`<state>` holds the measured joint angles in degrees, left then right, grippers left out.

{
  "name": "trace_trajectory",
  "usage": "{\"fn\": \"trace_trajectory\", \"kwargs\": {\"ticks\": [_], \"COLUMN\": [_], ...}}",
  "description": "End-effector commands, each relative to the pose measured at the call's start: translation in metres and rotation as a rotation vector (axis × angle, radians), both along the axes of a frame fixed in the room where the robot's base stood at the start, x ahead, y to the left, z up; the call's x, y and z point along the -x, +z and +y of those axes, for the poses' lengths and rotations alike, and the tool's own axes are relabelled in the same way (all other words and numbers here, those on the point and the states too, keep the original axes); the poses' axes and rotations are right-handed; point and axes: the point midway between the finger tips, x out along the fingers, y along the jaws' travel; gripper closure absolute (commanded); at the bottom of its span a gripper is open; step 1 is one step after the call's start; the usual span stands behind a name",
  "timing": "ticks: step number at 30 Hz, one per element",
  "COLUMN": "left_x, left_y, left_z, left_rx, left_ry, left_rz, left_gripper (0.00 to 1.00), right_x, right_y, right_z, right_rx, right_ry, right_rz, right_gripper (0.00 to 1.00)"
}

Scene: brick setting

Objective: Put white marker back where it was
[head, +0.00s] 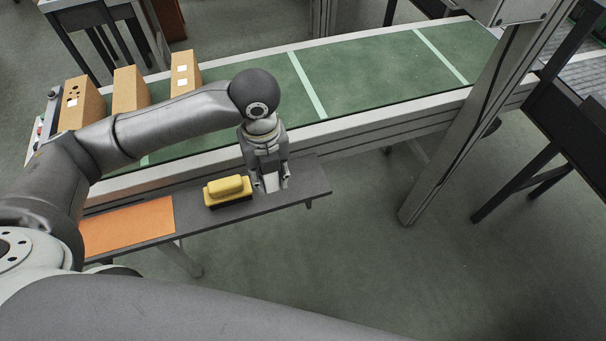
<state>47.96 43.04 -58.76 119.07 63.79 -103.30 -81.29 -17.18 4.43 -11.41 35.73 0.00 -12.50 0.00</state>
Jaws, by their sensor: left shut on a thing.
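My left gripper (270,188) reaches down over the right part of the narrow dark shelf (305,183) in front of the conveyor. It is shut on a small pale thing, the white marker (271,181), which is mostly hidden between the fingers. I cannot tell whether the marker touches the shelf. My right gripper is not in view.
A yellow eraser-like block (228,188) with a dark base sits on the shelf just left of my gripper. An orange sheet (127,228) lies further left. Several cardboard boxes (130,88) stand on the green conveyor (360,75). A metal post (460,125) rises at the right.

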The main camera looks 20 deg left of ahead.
Motion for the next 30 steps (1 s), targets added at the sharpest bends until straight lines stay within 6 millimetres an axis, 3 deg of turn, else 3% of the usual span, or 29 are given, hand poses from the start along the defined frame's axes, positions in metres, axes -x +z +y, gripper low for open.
{"fn": "trace_trajectory", "kwargs": {"ticks": [4,10,15,21,30], "left_x": [-0.029,-0.063,-0.084,-0.1,-0.107], "left_y": [-0.01,-0.027,-0.056,-0.076,-0.098], "left_z": [-0.007,-0.013,-0.017,-0.02,-0.021], "left_rx": [0.001,-0.001,0.001,0.001,-0.001], "left_ry": [0.001,0.001,0.0,-0.001,-0.001], "left_rz": [0.0,0.001,0.002,-0.001,0.003], "left_gripper": [0.85,0.85,0.85,0.85,0.85], "right_x": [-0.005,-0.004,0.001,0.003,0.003], "right_y": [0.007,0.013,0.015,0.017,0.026], "right_z": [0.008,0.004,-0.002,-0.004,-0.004], "right_rx": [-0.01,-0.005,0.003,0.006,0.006], "right_ry": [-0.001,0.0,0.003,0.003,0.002], "right_rz": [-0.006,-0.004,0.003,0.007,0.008], "right_gripper": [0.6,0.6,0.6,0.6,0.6]}}
